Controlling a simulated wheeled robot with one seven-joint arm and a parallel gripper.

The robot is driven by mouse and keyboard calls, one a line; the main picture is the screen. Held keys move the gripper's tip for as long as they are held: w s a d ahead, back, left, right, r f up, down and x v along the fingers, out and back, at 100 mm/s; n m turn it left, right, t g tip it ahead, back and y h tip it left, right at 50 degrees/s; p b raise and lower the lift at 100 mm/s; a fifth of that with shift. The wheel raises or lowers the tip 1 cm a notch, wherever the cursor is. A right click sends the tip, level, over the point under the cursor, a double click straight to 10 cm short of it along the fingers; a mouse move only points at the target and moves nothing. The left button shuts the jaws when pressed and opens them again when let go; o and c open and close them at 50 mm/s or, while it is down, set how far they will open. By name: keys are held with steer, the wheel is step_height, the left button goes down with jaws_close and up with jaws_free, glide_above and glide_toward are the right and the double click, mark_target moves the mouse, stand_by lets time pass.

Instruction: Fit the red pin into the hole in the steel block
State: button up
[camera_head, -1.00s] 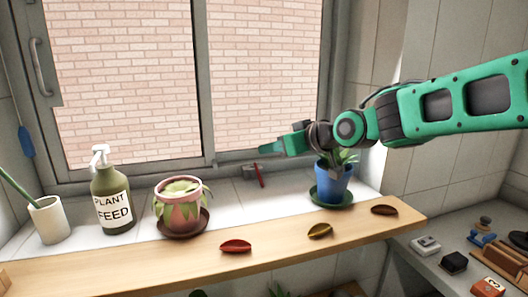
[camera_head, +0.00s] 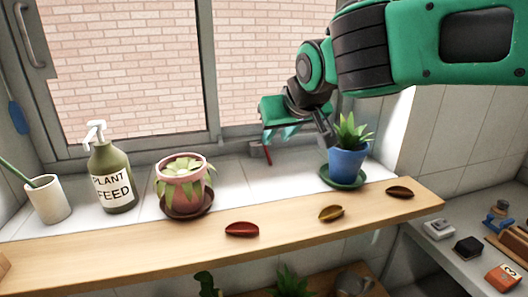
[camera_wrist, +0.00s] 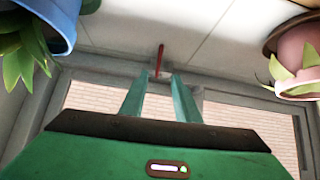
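The red pin (camera_head: 267,155) is a thin red rod on the white tiled sill below the window, partly behind my gripper. A small grey piece beside it, apparently the steel block (camera_head: 257,149), is mostly hidden; its hole cannot be made out. In the wrist view the red pin (camera_wrist: 160,57) shows just beyond the fingertips, roughly in line with the gap between them, with the grey block (camera_wrist: 162,73) at its end. My gripper (camera_head: 280,135) is open and empty, its two teal fingers (camera_wrist: 161,77) apart and pointing toward the pin.
A blue pot with a spiky plant (camera_head: 348,160) stands just right of my gripper. A pink pot (camera_head: 184,190), a plant feed bottle (camera_head: 115,185) and a white cup (camera_head: 48,200) stand left. Red, yellow and brown leaf-like pieces lie on the wooden shelf (camera_head: 130,248).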

mark_target(269, 157)
steer(key=x, duration=0.5)
steer(key=shift+a+f, duration=0.1)
steer(key=shift+f, duration=0.1)
steer(key=shift+d+x, duration=0.15)
steer(key=shift+x, duration=1.2)
steer(key=shift+d+x, duration=0.15)
steer(key=shift+x, duration=1.15)
steer(key=shift+s+f, duration=0.1)
jaws_close()
